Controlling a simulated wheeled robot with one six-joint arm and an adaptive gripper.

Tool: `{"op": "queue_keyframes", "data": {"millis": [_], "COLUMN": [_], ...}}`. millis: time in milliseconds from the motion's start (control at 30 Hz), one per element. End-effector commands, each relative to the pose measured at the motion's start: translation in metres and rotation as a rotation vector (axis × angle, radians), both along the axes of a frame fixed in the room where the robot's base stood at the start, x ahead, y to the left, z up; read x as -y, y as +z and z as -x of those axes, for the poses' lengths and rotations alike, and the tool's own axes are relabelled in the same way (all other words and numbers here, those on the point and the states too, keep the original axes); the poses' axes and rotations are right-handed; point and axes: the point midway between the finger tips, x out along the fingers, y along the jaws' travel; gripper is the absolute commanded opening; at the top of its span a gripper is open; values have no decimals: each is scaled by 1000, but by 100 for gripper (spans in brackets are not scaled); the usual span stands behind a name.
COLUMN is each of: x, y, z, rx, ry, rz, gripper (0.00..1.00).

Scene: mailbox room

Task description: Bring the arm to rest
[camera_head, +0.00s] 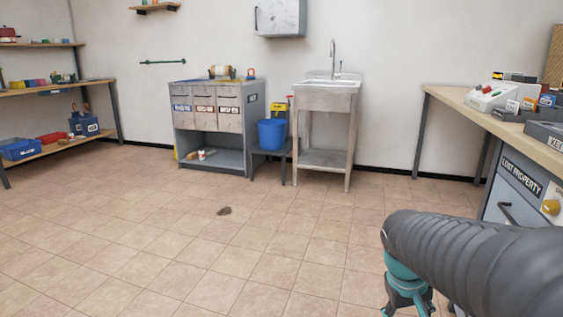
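My arm (470,258) shows as a thick dark grey ribbed link, reaching in from the right edge of the head view. A teal joint (402,275) hangs at its left end, near the bottom edge. The parts below the joint run out of the picture.
A wooden counter (455,97) with boxes stands at right. A sink (328,90), blue bucket (272,133) and grey cabinet (232,118) line the back wall. Shelves (55,90) stand at left. The tiled floor between is open, with a brown stain (224,211).

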Motion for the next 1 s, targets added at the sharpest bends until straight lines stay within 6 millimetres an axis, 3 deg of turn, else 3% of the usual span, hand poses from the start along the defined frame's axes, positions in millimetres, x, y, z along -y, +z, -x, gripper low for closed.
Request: {"op": "queue_keyframes", "data": {"millis": [100,300,500,700,1000], "x": [-29,-67,-84,-87,-88], "y": [18,42,69,97,101], "z": [26,65,96,105,106], "rx": [83,202,295,372,379], "ry": [-10,-21,5,36,43], "rz": [-87,-205,-243,-244,-244], "gripper": [60,60,60,60,60]}}
